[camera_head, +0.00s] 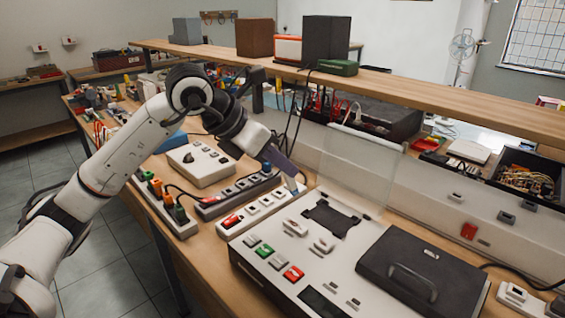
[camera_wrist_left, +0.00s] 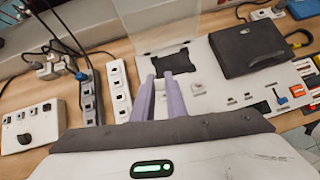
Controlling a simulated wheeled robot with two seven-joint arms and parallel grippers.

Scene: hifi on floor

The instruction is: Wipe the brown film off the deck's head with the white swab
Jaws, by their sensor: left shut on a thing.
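The deck (camera_head: 360,260) is a pale panel with buttons, a black recessed bay (camera_head: 330,217) and a raised clear lid (camera_head: 357,178). It also shows in the left wrist view (camera_wrist_left: 207,98), with the bay (camera_wrist_left: 171,62) just beyond my fingertips. My left gripper (camera_head: 292,174) hangs to the left of the bay, over the deck's back left corner, its purple fingers pointing down. It is shut on a small pale thing, seemingly the white swab (camera_wrist_left: 160,103), mostly hidden between the fingers. The head and its brown film are too small to make out. My right gripper is out of view.
A black hinged cover with a handle (camera_head: 425,268) takes up the deck's right side. Power strips (camera_head: 237,193) and a white switch box (camera_head: 200,163) lie to the left. A long wooden shelf (camera_head: 390,82) runs behind.

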